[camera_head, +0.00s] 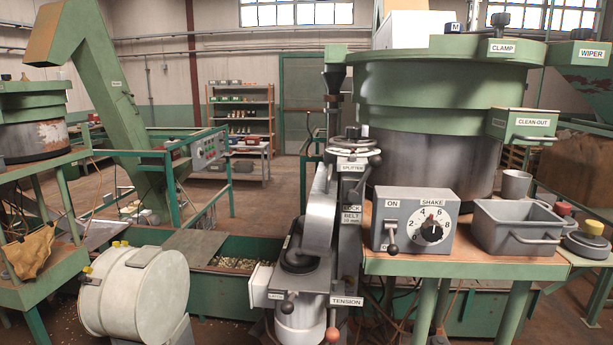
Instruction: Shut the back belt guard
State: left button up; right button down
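A nut splitter machine stands in the middle, with a SPLITTER label (352,167) near its top. A label on its upright reads partly as BACK BELT (351,215). A smooth grey curved metal piece (320,212) stands upright at the left of this label; it may be the back belt guard, but I cannot tell for sure, nor whether it is open or shut. Below are a dark round part (299,261) and a TENSION plate (346,301) with a red-knobbed lever (332,334). Neither of my grippers is in view.
A control box (415,226) with ON lever and SHAKE dial and a grey bin (515,228) stand on the right bench. A green hopper (440,95) rises behind. A white drum (145,293) stands at front left, before a green trough (222,291) of nuts.

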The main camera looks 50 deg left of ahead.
aim_at(319, 224)
jog(key=u, duration=1.6)
